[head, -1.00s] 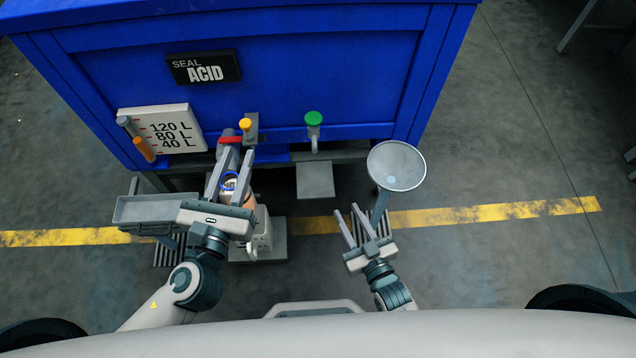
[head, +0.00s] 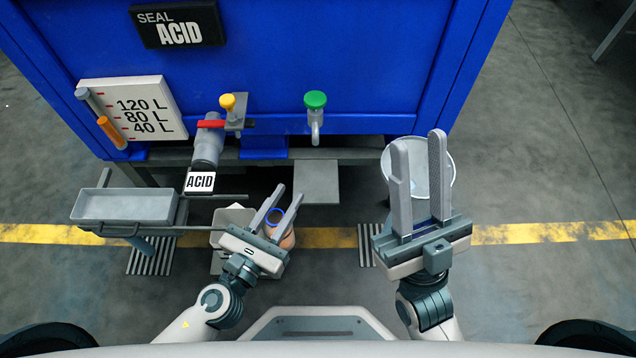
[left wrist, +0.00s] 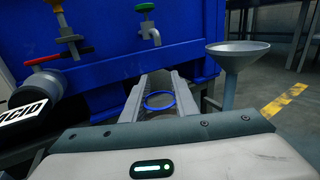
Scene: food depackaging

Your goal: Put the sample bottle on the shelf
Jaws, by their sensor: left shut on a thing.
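The sample bottle (head: 288,241) has a blue ring at its mouth and an orange-brown body. My left gripper (head: 288,192) is shut on it, right of the ACID spout and apart from it. The blue ring also shows between the fingers in the left wrist view (left wrist: 160,107); the bottle's body is hidden there. A shallow grey tray-like shelf (head: 125,220) stands at the left, clear of my left gripper. My right gripper (head: 418,140) is open and empty, raised in front of the funnel.
The blue tank (head: 270,60) fills the back. A grey funnel (head: 446,200) stands behind my right gripper. A pale container (head: 228,222) sits left of the bottle.

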